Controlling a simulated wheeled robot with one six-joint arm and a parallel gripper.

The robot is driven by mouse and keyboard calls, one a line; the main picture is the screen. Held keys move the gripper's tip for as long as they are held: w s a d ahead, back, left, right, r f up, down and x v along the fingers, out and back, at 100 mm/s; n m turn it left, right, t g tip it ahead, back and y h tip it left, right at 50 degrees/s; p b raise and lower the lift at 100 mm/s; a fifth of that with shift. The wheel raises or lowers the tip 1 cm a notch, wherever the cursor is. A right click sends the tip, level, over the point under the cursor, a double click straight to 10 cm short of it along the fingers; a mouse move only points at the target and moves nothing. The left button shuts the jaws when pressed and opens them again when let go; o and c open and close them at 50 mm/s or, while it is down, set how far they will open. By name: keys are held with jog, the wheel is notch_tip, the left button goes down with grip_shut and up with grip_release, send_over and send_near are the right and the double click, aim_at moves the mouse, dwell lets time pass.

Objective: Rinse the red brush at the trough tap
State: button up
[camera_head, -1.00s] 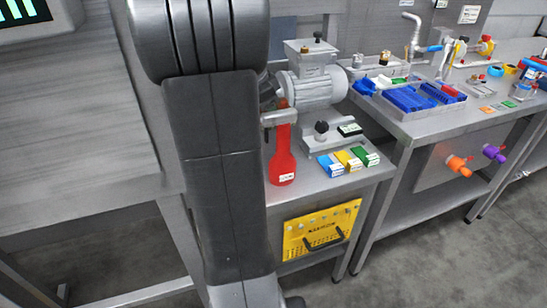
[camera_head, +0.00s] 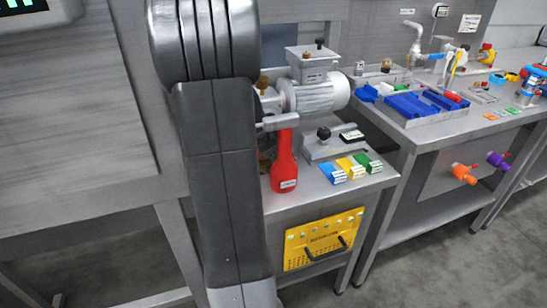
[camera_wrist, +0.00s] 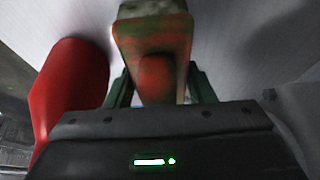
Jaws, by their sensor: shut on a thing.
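My gripper (camera_head: 284,122) is above the left bench in the head view, partly hidden by my arm. In the wrist view my gripper (camera_wrist: 158,88) is shut on a blocky thing with mottled red and green faces and a rounded red end, which I take as the red brush (camera_wrist: 154,38). In the head view the brush is mostly hidden behind my arm. A grey tap (camera_head: 414,42) with a blue lever stands at the back of the right bench. I cannot clearly make out a trough under it.
A grey motor machine (camera_head: 318,94) and blue, yellow and green boxes (camera_head: 352,166) share that bench. Blue trays (camera_head: 412,104) occupy the right bench. A yellow panel (camera_head: 318,238) hangs below.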

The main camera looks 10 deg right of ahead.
jog(key=shift+f, duration=0.1)
jog(key=shift+f, duration=0.15)
jog(key=o, duration=0.8)
jog(key=shift+r, duration=0.2)
jog(key=shift+r, duration=0.25)
jog(key=p+v, duration=0.1)
jog(key=v, duration=0.6)
jog(key=shift+a+r, duration=0.1)
